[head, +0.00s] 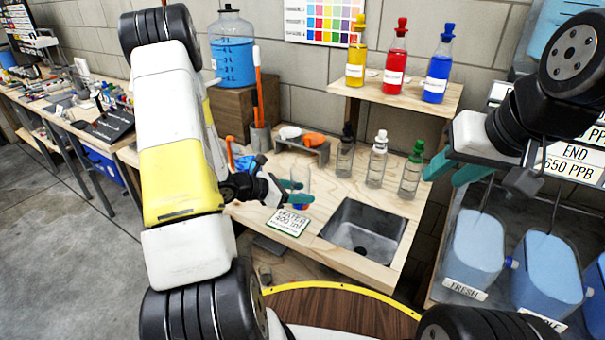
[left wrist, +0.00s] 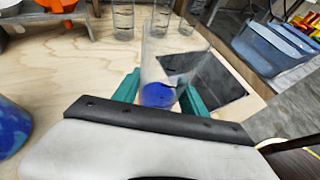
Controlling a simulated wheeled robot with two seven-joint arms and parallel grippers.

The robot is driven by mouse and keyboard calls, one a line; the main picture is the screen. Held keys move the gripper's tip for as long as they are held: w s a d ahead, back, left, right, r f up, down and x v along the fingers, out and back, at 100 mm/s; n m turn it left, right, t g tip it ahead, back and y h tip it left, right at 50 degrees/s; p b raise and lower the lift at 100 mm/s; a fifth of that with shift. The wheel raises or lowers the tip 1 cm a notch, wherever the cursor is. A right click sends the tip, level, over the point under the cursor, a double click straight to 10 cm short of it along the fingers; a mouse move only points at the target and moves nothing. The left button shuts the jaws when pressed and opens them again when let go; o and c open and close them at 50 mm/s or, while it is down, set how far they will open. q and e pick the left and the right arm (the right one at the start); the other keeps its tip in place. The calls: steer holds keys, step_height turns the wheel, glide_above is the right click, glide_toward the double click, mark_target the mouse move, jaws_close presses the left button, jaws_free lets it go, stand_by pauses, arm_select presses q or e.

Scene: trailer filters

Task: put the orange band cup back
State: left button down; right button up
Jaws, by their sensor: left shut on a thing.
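My left gripper (head: 293,191) is shut on a clear cup (head: 301,174) above the wooden counter, near the WATER card. In the left wrist view the cup (left wrist: 160,70) stands between the teal fingers, with blue showing at its lower end. An orange band on it cannot be made out. A small grey rack (head: 325,152) at the back of the counter carries a white piece (head: 290,132) and an orange piece (head: 314,140). My right gripper (head: 457,170) is at the right, open and empty, away from the counter.
A metal sink (head: 365,235) is set into the counter, right of the WATER card (head: 289,221). Several clear glass bottles, one with a green stopper (head: 410,173), stand behind it. Yellow, red and blue bottles (head: 437,75) stand on a raised shelf. A blue jug (head: 233,55) stands at back left.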

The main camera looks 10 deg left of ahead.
arm_select(q)
steer(key=w+a, duration=0.1)
steer(key=w, duration=0.2)
steer(key=w+a, duration=0.2)
steer(key=w, duration=0.1)
steer(key=w+a+f, duration=0.1)
steer(key=w, duration=0.2)
steer(key=shift+w+a, duration=0.15)
steer(key=shift+w, duration=0.25)
steer(key=shift+f, duration=1.75)
steer(key=c, duration=0.6)
jaws_free()
steer(key=shift+f, duration=0.1)
